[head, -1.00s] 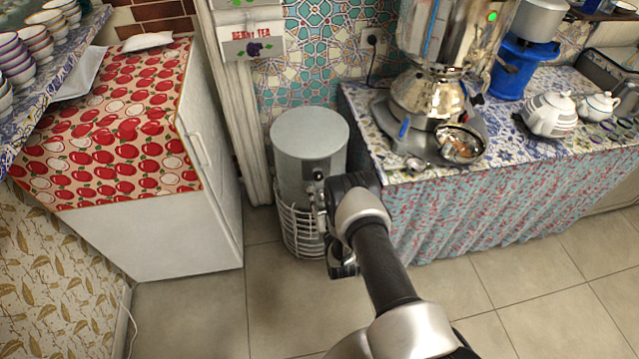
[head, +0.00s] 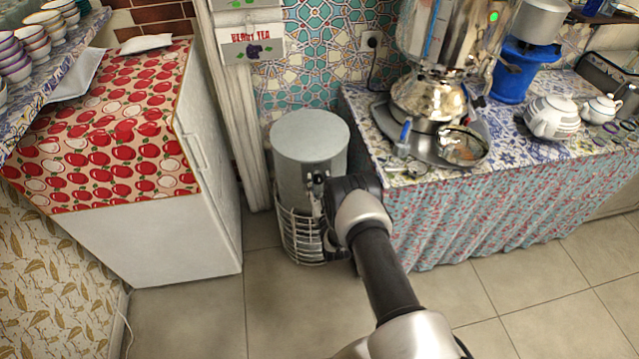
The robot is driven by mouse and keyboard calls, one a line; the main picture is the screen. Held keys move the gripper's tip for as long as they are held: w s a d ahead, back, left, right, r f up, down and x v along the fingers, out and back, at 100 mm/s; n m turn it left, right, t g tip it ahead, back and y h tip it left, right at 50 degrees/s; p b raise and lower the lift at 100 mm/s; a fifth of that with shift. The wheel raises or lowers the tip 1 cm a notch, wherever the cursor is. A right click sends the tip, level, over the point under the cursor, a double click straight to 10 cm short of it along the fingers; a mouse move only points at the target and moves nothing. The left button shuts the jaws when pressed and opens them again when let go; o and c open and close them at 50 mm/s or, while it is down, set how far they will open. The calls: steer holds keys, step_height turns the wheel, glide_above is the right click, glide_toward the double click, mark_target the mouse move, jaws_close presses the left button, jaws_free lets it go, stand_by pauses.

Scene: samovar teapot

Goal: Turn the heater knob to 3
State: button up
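The heater (head: 305,150) looks like a grey upright cylinder with a flat round top and a white wire guard (head: 292,235) around its lower part. It stands on the floor between the white fridge and the cloth-covered table. My gripper (head: 318,212) is at the right front side of the heater, beside the top of the wire guard. It is seen mostly from behind, and my wrist covers part of it. I cannot tell whether it touches the heater or whether its fingers are open or shut. No knob or number marking can be made out.
The white fridge (head: 165,245) with an apple-print cover stands left. Right is the cloth-covered table (head: 480,210), its edge close to my wrist. It bears a samovar (head: 428,98), a tray with a strainer and teapots (head: 552,118). The tiled floor (head: 290,315) in front is clear.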

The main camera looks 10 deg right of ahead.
steer(key=c, duration=0.7)
steer(key=shift+o, duration=0.2)
steer(key=shift+m, duration=0.3)
steer(key=m, duration=0.6)
steer(key=shift+d+f, duration=0.1)
steer(key=m, duration=0.6)
steer(key=shift+m, duration=0.4)
steer(key=m, duration=0.7)
steer(key=shift+f, duration=0.15)
steer(key=m, duration=0.6)
steer(key=shift+f, duration=0.1)
steer(key=shift+m, duration=0.4)
